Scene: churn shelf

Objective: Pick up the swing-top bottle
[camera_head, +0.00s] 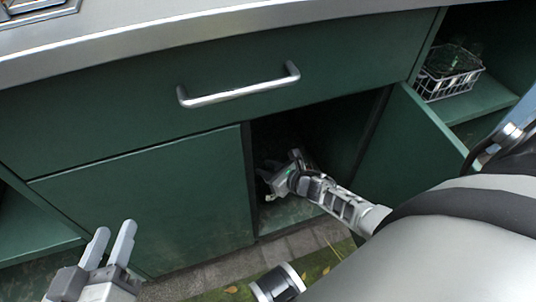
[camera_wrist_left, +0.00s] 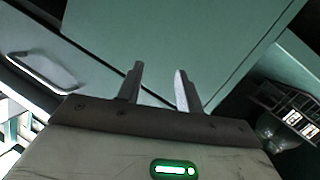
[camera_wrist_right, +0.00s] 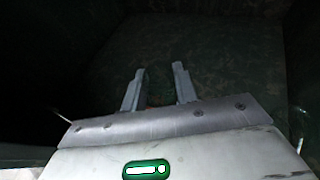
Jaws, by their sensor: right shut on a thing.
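My right gripper (camera_head: 268,176) is inside the dark open compartment under the drawer. In the right wrist view, its fingers (camera_wrist_right: 159,80) are shut on a dark greenish thing that barely shows between them. I take it to be the swing-top bottle, but its outline and stopper cannot be made out in the dark. My left gripper (camera_head: 112,242) is open and empty in front of the closed green door at the lower left. In the left wrist view, nothing is between its fingers (camera_wrist_left: 159,80).
An open green door (camera_head: 425,135) stands right of the compartment, close to my right arm. A wire basket (camera_head: 450,86) with glass things sits on the shelf at the upper right. The drawer with its metal handle (camera_head: 240,92) and the countertop (camera_head: 200,45) are above the compartment.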

